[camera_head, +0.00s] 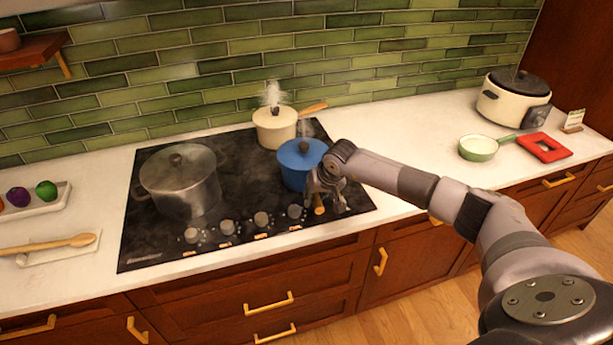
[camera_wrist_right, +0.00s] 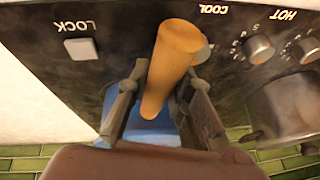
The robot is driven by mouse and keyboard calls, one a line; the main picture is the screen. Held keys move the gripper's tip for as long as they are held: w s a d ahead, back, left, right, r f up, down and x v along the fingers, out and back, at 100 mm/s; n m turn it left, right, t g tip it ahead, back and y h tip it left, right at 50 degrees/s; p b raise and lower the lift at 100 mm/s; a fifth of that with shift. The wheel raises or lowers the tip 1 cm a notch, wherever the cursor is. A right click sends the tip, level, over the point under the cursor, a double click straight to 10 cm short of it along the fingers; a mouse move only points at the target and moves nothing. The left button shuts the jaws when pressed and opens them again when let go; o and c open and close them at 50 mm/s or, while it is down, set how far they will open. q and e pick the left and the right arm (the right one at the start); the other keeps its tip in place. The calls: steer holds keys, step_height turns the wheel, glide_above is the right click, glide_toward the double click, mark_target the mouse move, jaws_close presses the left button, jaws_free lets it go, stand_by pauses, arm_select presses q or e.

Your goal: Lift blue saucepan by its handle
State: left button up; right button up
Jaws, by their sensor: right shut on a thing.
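The blue saucepan (camera_head: 300,166) sits with its lid on at the right side of the black cooktop, with faint steam above it. Its wooden handle (camera_head: 319,209) points toward the cooktop's front edge. In the right wrist view the handle (camera_wrist_right: 172,65) lies between the two fingers, with a bit of the blue pan (camera_wrist_right: 150,128) behind. My right gripper (camera_head: 322,190) is shut on the handle, and it also shows in the right wrist view (camera_wrist_right: 160,100). It hides part of the pan's right front side. My left gripper is not in view.
A steaming cream saucepan (camera_head: 275,130) stands close behind the blue one. A large steel pot (camera_head: 182,182) stands on the left of the cooktop (camera_head: 150,232). Several knobs (camera_head: 261,219) line its front. A green pan (camera_head: 478,148) and red trivet (camera_head: 545,147) lie right.

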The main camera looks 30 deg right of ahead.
jaws_close()
stand_by(0.3)
steer(key=shift+w+d+r, duration=0.1)
steer(key=shift+w+r, duration=0.1)
steer(key=shift+r, duration=0.1)
